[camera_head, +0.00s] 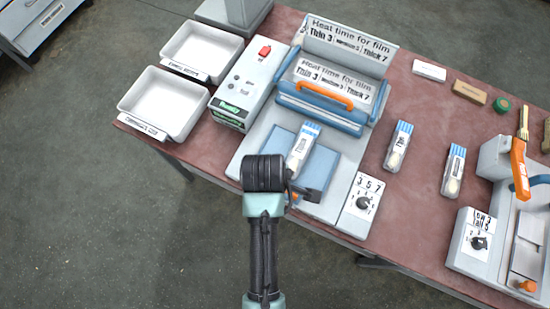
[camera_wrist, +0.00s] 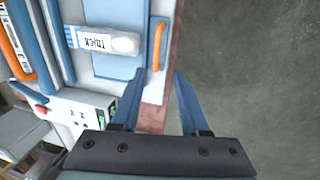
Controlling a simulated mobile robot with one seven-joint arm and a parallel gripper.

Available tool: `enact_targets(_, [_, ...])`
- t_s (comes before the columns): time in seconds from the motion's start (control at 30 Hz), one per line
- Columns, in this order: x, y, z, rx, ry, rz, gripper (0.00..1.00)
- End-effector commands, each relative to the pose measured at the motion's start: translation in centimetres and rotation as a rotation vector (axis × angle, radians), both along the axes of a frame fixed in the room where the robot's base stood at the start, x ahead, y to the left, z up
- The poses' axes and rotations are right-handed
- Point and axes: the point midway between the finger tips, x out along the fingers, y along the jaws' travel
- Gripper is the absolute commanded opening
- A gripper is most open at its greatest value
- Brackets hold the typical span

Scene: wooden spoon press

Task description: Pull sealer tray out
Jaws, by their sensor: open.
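The sealer tray is a flat blue plate (camera_head: 322,163) at the front of the sealer, and it also shows in the wrist view (camera_wrist: 112,66). A white and blue packet (camera_head: 301,146) lies on it; its label reads "Thick" in the wrist view (camera_wrist: 97,40). The tray's orange handle (camera_wrist: 158,46) stands at its outer edge, partly hidden behind my arm in the head view. My gripper (camera_wrist: 160,76) is open, its two blue fingers pointing at the handle. The handle lies just ahead of the fingertips, roughly centred between them, with nothing held.
An orange-handled sealer lid (camera_head: 325,84) is raised behind the tray. A dial box marked 3, 5, 7 (camera_head: 363,196) stands right of the tray. Two white bins (camera_head: 187,102) sit at the left. Open floor lies in front of the table.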

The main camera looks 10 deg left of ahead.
Motion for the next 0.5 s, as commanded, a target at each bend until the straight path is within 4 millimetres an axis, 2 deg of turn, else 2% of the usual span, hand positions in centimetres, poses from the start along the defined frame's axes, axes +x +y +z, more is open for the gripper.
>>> enact_targets(0.2, [-0.4, 0.2, 2.1, 0.000, 0.001, 0.001, 0.45])
enact_targets(0.5, [-0.5, 0.2, 2.4, -0.001, 0.002, 0.001, 0.45])
